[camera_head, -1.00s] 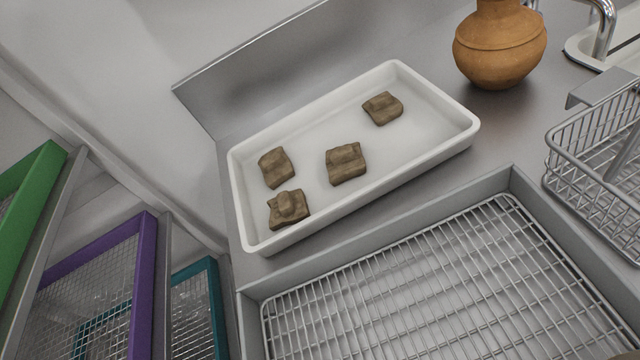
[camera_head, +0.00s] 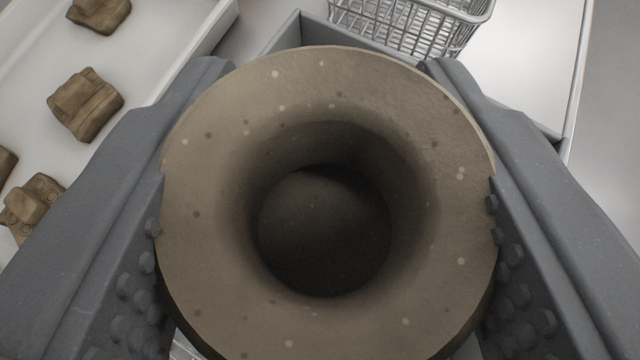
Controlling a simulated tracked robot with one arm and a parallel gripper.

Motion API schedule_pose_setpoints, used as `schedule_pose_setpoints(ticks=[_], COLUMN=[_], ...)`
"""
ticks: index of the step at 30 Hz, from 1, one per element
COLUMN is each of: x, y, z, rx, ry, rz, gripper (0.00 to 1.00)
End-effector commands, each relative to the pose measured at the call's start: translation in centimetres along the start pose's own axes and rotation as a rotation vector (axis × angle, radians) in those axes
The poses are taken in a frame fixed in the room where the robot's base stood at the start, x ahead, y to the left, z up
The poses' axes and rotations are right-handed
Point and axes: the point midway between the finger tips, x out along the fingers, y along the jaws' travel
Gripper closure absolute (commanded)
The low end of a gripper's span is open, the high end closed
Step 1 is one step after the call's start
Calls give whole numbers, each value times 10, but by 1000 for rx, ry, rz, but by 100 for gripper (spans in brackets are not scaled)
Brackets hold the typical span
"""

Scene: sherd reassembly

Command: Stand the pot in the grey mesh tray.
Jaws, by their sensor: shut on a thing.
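The pot (camera_head: 327,225) fills the middle of the head camera view. It is tan-brown with pale and dark specks, a broad flat rim and a dark round mouth that faces me. My gripper (camera_head: 328,75) is shut on it, with one dark grey studded finger against its left side and one against its right. The grey mesh tray (camera_head: 288,34) is mostly hidden behind the pot and fingers; a piece of its grey wall shows above the pot. The pot's base is hidden, so I cannot tell whether it touches anything below.
A white tray (camera_head: 165,75) with several brown sherds, one of them a grooved sherd (camera_head: 85,104), lies at the left. A wire basket (camera_head: 410,28) stands at the top, beyond the pot. A pale surface with a grey edge lies at the upper right.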

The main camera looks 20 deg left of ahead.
Motion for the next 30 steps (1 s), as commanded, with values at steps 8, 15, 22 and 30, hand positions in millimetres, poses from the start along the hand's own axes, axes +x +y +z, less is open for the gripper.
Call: schedule_pose_setpoints(ticks=[8, 15, 22, 30], x=[16, 16, 16, 16], y=[1, 0, 0, 0], z=[29, 29, 30, 29], rx=[0, 1, 0, 0], ry=[0, 1, 0, 0], rz=[0, -1, -1, -1], gripper=[100, 100, 36, 36])
